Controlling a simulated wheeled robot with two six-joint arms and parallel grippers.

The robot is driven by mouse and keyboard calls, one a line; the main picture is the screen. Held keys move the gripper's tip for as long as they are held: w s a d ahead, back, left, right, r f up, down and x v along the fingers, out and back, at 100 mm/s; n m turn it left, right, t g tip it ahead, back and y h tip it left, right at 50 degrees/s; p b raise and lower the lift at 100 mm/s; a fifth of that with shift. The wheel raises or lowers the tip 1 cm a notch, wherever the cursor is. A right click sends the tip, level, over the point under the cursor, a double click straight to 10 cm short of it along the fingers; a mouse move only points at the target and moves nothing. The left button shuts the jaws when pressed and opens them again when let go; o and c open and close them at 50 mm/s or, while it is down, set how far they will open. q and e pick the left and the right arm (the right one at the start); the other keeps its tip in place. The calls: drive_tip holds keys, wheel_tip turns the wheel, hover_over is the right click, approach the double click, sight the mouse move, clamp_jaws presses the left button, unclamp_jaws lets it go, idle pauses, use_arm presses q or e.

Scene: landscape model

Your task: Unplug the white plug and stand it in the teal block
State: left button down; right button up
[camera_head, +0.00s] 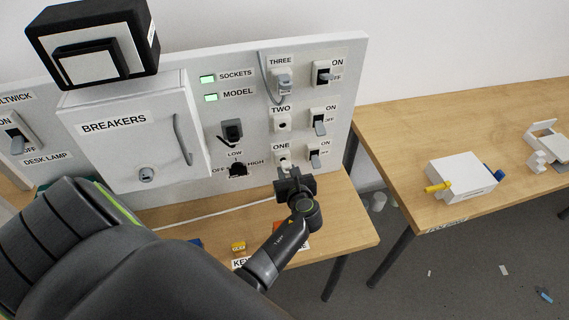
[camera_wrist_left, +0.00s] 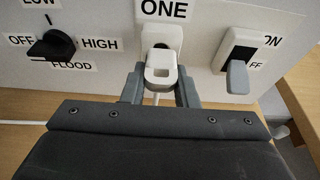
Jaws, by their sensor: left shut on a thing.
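The white plug (camera_wrist_left: 161,68) is at socket ONE (camera_wrist_left: 162,36) in the left wrist view, with its cord hanging below. It lies against the socket front; I cannot tell how deep it sits. My left gripper (camera_wrist_left: 160,88) is shut on the plug, one finger on each side. In the head view the gripper (camera_head: 290,182) is at the panel just below socket ONE and hides the plug. I cannot make out the teal block for certain; my own arm covers much of the left of the table. My right gripper is not in view.
The white panel (camera_head: 345,80) carries switches, a dial (camera_head: 238,169) and a grey plug (camera_head: 283,82) in socket THREE. The breaker box (camera_head: 130,150) juts out at left. A yellow object (camera_head: 239,247) is on the table. A white box (camera_head: 462,190) is on the right table, across a gap.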

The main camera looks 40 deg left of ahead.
use_arm(q)
drive_tip(key=shift+w+a+r, duration=0.1)
drive_tip(key=shift+w+a, duration=0.6)
drive_tip(key=shift+a, duration=0.1)
idle(0.5)
drive_tip(key=c, duration=1.1)
unclamp_jaws()
drive_tip(key=shift+a, duration=0.1)
drive_tip(key=shift+o, duration=0.2)
drive_tip(key=shift+f+p+v, duration=0.15)
drive_tip(key=shift+p+v, duration=0.2)
drive_tip(key=shift+v, duration=0.45)
drive_tip(key=shift+f+p+v, duration=0.15)
drive_tip(key=shift+p+v, duration=0.2)
drive_tip(key=shift+v, duration=0.4)
drive_tip(key=s+d+p, duration=0.1)
drive_tip(key=s+d, duration=0.3)
drive_tip(key=shift+d+r, duration=0.25)
drive_tip(key=shift+d, duration=0.1)
